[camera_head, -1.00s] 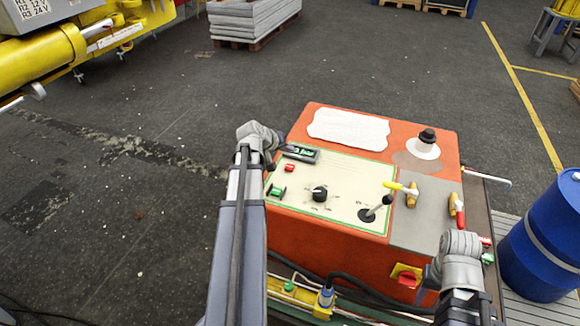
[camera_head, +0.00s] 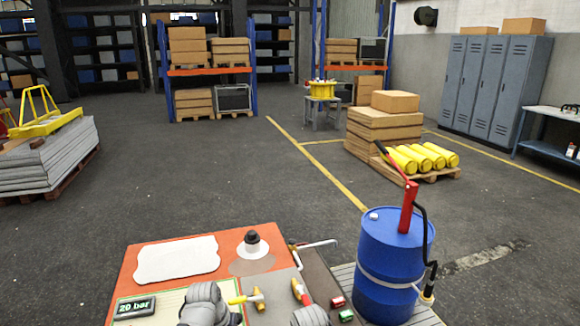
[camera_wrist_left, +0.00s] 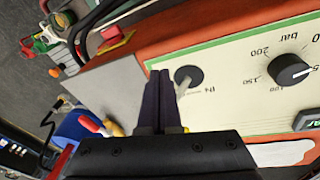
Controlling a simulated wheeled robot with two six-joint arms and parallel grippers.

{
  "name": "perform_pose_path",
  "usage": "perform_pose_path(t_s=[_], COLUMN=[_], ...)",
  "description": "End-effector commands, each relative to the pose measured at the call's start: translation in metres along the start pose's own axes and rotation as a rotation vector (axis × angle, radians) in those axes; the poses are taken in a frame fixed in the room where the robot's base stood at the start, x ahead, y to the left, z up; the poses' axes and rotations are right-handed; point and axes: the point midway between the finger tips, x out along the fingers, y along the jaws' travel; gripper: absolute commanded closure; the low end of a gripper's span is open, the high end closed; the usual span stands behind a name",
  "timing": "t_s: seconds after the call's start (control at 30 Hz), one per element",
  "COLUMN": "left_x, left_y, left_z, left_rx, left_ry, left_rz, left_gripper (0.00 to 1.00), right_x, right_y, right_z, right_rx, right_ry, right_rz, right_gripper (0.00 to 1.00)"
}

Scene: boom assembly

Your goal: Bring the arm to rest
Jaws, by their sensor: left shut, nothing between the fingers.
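The orange control console (camera_head: 133,268) stands at the bottom of the head view, its cream panel (camera_head: 167,302) partly hidden by my left arm's grey wrist. In the left wrist view my left gripper (camera_wrist_left: 161,80) is shut and empty. Its fingertips are over the panel (camera_wrist_left: 255,100), beside the small lever with a black round base (camera_wrist_left: 189,75); I cannot tell whether they touch it. A black pressure knob (camera_wrist_left: 288,69) is to the right. The display (camera_head: 135,308) reads 20 bar. Of my right arm only a grey link shows at the bottom edge; its gripper is out of view.
A yellow-handled valve (camera_head: 257,298) and a red-handled valve (camera_head: 301,292) stand on the console's grey plate. A blue drum (camera_head: 385,270) with a red hand pump (camera_head: 408,208) stands close on the right. Open floor lies beyond, then pallets with boxes (camera_head: 385,128) and lockers (camera_head: 507,85).

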Motion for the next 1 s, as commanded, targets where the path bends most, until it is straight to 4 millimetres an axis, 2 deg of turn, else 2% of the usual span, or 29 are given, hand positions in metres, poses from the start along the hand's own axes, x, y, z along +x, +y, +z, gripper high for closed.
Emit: perform_pose_path(t_s=[0.03,0.1,0.2,0.33,0.53,1.0], left_x=[-0.006,-0.009,-0.015,-0.022,-0.026,-0.026], left_y=[0.025,0.048,0.072,0.091,0.1,0.1], left_z=[0.018,0.039,0.064,0.088,0.103,0.103], left_rx=[0.065,0.136,0.221,0.299,0.347,0.348], left_ry=[-0.043,-0.096,-0.155,-0.205,-0.234,-0.237], left_rz=[-0.026,-0.065,-0.121,-0.179,-0.222,-0.225], left_gripper=[1.0,1.0,1.0,1.0,1.0,1.0], right_x=[-0.009,-0.014,-0.02,-0.025,-0.027,-0.027], right_y=[0.001,0.001,0.002,0.002,0.003,0.003], right_z=[0.001,0.001,0.001,0.002,0.002,0.002], right_rx=[0.0,0.0,0.0,0.0,0.0,0.0], right_ry=[0.0,0.0,0.0,0.0,0.0,0.0], right_rz=[0.0,0.0,0.0,0.0,0.0,0.0], right_gripper=[0.5,0.5,0.5,0.5,0.5,0.5])
